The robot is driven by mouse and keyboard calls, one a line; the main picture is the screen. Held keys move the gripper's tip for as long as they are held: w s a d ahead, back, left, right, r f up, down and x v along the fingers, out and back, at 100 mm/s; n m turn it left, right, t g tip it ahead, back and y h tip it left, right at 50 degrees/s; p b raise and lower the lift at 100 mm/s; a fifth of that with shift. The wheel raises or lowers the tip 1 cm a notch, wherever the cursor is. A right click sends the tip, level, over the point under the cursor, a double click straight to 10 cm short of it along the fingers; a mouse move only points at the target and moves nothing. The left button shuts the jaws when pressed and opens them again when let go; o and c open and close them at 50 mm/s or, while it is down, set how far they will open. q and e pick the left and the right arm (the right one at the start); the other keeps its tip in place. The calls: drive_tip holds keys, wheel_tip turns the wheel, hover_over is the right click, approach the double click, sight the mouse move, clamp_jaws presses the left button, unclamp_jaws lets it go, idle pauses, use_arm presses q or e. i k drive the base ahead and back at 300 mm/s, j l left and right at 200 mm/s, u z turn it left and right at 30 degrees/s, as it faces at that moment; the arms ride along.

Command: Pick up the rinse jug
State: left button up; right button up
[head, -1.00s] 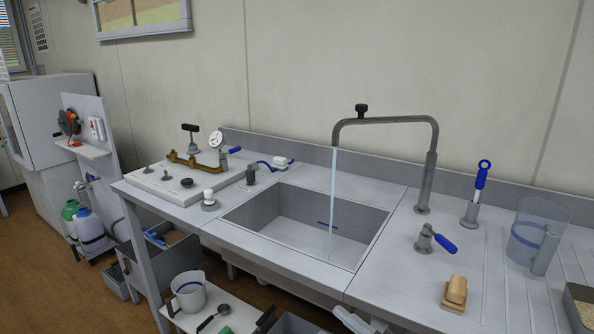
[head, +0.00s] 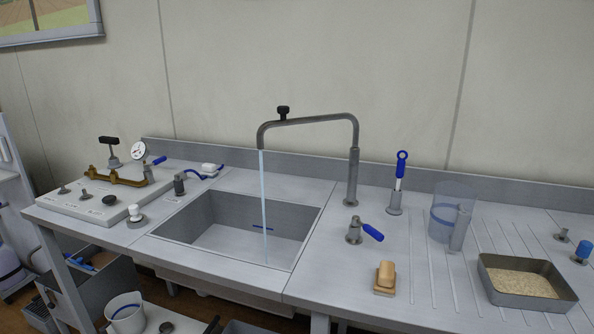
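A clear see-through jug (head: 441,222) with a blue band and a grey handle on its right side stands upright on the ribbed drainboard, right of the tap. A second jug, white with a blue ring inside its rim (head: 125,316), stands on a low surface below the counter at the lower left, cut by the picture's bottom edge. Which of the two is the rinse jug, I cannot tell for sure. Neither of my grippers shows in the head view.
Water runs from the bent tap (head: 353,175) into the sink (head: 185,228). Around the clear jug are a blue-handled brush-like tool (head: 398,185), a blue-lever valve (head: 354,232), a wooden-backed brush (head: 386,275) and a tray of grains (head: 485,277). A panel with a gauge (head: 138,151) is left.

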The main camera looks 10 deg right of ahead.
sight(454, 203)
drive_tip(key=z, duration=1.35)
